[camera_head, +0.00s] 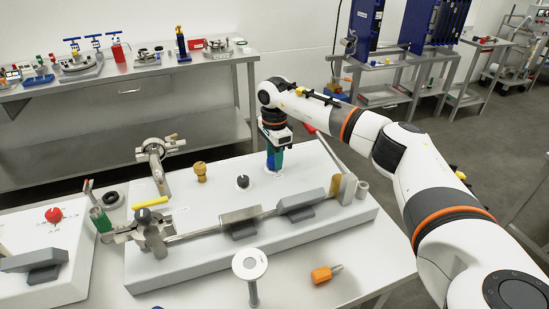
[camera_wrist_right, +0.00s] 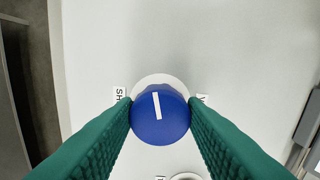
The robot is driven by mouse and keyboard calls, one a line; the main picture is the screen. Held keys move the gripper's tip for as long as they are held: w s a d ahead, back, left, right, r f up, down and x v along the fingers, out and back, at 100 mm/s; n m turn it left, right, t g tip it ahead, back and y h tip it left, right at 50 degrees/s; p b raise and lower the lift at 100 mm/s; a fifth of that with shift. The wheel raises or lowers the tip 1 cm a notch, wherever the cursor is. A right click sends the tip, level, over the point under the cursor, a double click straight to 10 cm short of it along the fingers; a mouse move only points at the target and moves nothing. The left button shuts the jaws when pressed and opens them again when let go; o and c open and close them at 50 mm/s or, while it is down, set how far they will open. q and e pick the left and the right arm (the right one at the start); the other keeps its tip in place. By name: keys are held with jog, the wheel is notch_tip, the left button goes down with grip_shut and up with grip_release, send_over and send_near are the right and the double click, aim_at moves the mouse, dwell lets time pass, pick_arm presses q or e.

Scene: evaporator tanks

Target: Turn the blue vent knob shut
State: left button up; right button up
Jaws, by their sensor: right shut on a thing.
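The blue vent knob (camera_wrist_right: 155,128) is round, with a white pointer bar on top, and sits on a pale disc. In the right wrist view the bar runs nearly up and down, its upper end tilted slightly left. A label starting "SH" (camera_wrist_right: 118,94) lies left of the knob, and a partly hidden label (camera_wrist_right: 202,98) lies right of it. My right gripper (camera_wrist_right: 160,112) is shut on the knob, one green finger on each side. In the head view my right gripper (camera_head: 274,160) points down at the far part of the white panel (camera_head: 210,188). My left gripper is not in view.
The panel also bears a black knob (camera_head: 243,182), a brass fitting (camera_head: 201,171) and a long metal pipe assembly. An orange-handled tool (camera_head: 326,274) and a round-topped stand (camera_head: 249,264) are at the front. A red knob (camera_head: 53,215) sits on another panel at left.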

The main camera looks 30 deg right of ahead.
jog(key=n, duration=0.3)
jog(key=shift+w+r+n, duration=0.1)
jog(key=shift+r+n, duration=0.05)
jog(key=shift+n, duration=0.25)
jog(key=n, duration=0.3)
jog(key=shift+b, duration=0.35)
jog(key=n, duration=0.5)
jog(key=shift+w, duration=0.1)
jog(key=shift+r+n, duration=0.1)
jog(key=shift+n, duration=1.5)
jog(key=o, duration=0.8)
jog(key=shift+c, duration=0.2)
jog(key=shift+o, duration=1.1)
jog(key=shift+b, duration=0.3)
notch_tip(320, 180, up, 12)
jog(key=b, duration=0.1)
jog(key=shift+b, duration=0.35)
